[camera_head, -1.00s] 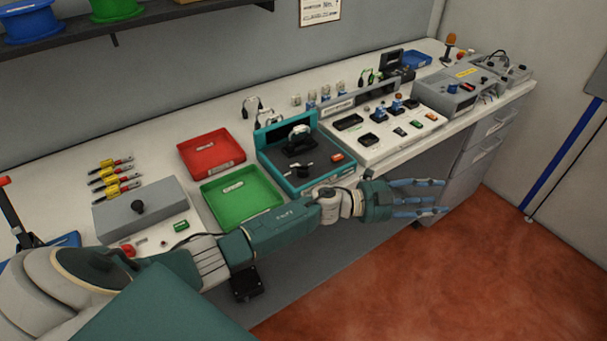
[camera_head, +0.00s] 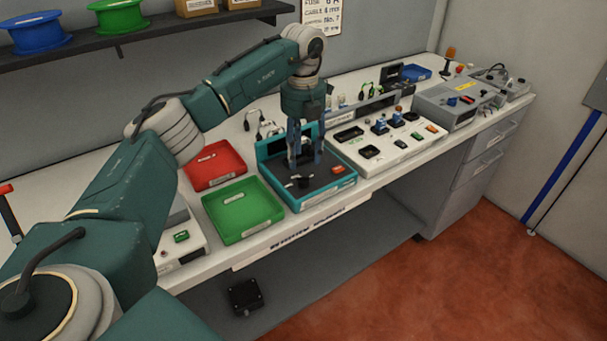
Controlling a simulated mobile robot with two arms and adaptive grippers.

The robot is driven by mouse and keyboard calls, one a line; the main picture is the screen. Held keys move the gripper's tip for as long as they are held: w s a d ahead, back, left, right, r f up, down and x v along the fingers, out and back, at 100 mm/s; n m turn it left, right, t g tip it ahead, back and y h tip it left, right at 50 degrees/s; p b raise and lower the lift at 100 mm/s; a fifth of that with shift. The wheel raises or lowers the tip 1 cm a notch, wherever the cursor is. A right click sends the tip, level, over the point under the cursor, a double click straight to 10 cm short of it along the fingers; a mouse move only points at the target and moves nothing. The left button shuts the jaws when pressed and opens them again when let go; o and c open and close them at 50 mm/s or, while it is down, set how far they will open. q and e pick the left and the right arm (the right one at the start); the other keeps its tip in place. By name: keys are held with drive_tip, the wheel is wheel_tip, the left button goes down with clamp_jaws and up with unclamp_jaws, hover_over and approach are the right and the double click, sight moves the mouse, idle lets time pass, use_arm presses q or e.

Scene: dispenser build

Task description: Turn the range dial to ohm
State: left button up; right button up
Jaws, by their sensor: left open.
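I cannot make out with certainty which part is the range dial or read any ohm mark. A small dark device (camera_head: 391,74) stands at the back right of the bench, too small to show its face clearly. My left gripper (camera_head: 306,160) points down over the teal-edged station (camera_head: 322,191) with its blue fingers apart. The fingers partly hide the dark fixture in the station, and I cannot tell whether they touch it. My right gripper is out of view.
A red tray (camera_head: 231,173) and a green tray (camera_head: 242,211) lie left of the station. A white panel (camera_head: 385,158) with small parts and a grey box (camera_head: 448,116) stand to its right. A shelf (camera_head: 170,22) with spools hangs above. My left arm covers the bench's left part.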

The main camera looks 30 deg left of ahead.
sight(303, 177)
use_arm(q)
wheel_tip(303, 177, down, 8)
drive_tip(key=shift+r+p, duration=0.1)
drive_tip(key=shift+p, duration=0.65)
drive_tip(key=shift+c, duration=0.6)
clamp_jaws()
